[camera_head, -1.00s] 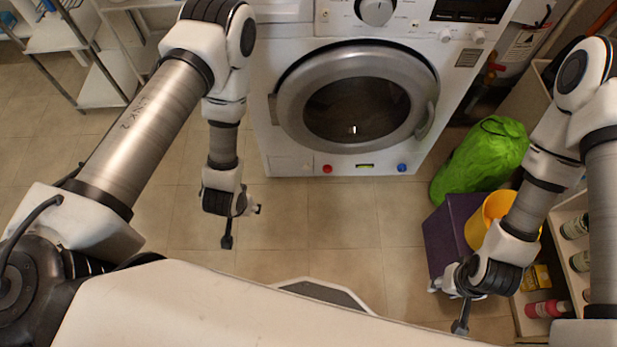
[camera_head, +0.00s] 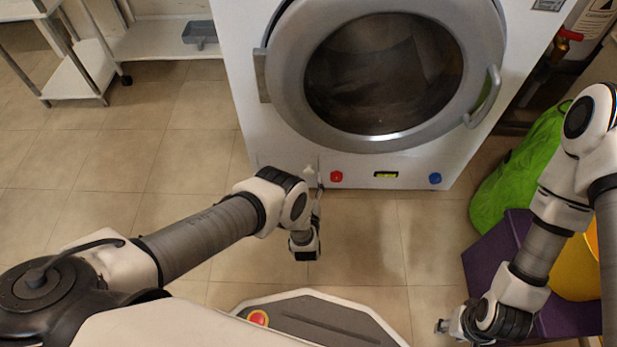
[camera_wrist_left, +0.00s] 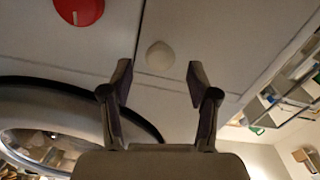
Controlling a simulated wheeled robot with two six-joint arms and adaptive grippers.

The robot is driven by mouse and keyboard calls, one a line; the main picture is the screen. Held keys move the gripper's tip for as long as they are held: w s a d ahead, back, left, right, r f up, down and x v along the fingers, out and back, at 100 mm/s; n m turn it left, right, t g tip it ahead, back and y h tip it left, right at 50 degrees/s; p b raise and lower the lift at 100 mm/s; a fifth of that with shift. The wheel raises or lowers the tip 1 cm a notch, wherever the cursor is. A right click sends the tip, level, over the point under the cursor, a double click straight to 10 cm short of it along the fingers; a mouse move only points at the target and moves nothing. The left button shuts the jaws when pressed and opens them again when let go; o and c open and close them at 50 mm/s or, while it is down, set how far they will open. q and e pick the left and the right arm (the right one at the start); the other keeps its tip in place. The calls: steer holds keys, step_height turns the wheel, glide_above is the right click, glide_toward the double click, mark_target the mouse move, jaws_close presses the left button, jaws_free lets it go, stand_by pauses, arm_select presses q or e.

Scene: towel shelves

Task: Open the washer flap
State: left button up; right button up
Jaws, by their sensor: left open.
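The washer (camera_head: 460,165) stands ahead of me, its round door shut. The flap (camera_head: 268,164) is a small white panel at the washer's lower left corner, and looks flush with the front. A small white knob (camera_head: 309,171) sits near its right edge. In the left wrist view the flap (camera_wrist_left: 200,30) shows upside down, with the round knob (camera_wrist_left: 160,56) in the gap between my left fingers. My left gripper (camera_wrist_left: 155,82) is open and does not visibly touch the knob. In the head view my left gripper (camera_head: 317,188) is partly hidden by its wrist. My right gripper (camera_head: 444,327) is low at right, jaws unclear.
A red knob (camera_head: 336,177) is right of the flap, and a blue knob (camera_head: 435,178) is further right. A purple box (camera_head: 487,262), yellow bucket (camera_head: 577,268) and green bag (camera_head: 510,180) stand at right. A white shelf (camera_head: 150,42) is at back left. Floor at left is clear.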

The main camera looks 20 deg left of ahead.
mark_target(308, 174)
arm_select(q)
steer(key=b+x, duration=0.1)
steer(key=x, duration=0.1)
steer(key=shift+w+a+f, duration=0.1)
steer(key=shift+w+f, duration=0.05)
steer(key=shift+w, duration=0.55)
jaws_close()
steer(key=shift+a, duration=0.1)
